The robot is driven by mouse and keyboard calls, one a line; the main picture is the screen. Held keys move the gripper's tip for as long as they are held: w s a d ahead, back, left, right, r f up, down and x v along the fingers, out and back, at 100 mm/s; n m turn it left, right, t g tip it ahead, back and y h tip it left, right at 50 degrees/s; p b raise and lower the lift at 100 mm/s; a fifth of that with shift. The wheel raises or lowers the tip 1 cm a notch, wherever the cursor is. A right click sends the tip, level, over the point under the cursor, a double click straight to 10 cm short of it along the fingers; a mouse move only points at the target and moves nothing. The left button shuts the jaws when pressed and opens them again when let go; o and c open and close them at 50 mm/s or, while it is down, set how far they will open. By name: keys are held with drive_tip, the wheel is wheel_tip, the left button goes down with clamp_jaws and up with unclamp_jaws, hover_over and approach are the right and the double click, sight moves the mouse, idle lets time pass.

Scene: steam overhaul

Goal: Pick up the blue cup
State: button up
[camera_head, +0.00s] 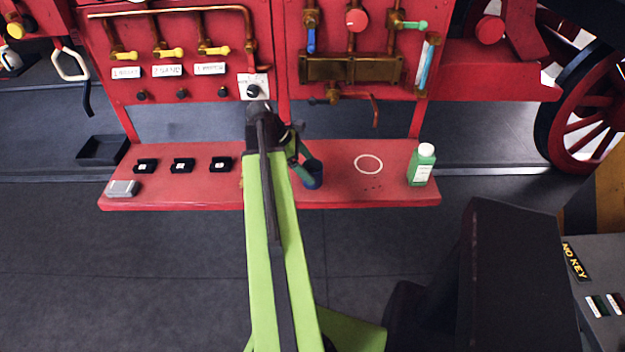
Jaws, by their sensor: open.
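The blue cup (314,176) stands on the red shelf (339,190), just right of my arm. It is small and dark blue, and part of its left side is hidden behind a green finger. My gripper (304,164) is open and hangs from the end of my green arm, its fingers pointing down at the cup. A green finger overlaps the cup's left edge in the picture. I cannot tell whether the fingers touch the cup or stand around it.
A green bottle with a white cap (422,165) stands at the shelf's right end, beyond a pale ring mark (369,164). Several small black blocks (182,165) and a grey box (123,188) are on the left. A red panel with pipes and valves (350,68) rises behind.

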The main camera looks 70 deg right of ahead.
sight(322, 181)
drive_tip(key=b+x, duration=0.4)
drive_tip(key=x, duration=0.1)
drive_tip(key=shift+s+a, duration=0.15)
drive_tip(key=shift+s, duration=0.15)
drive_tip(key=shift+r, duration=0.1)
drive_tip(key=c, duration=1.5)
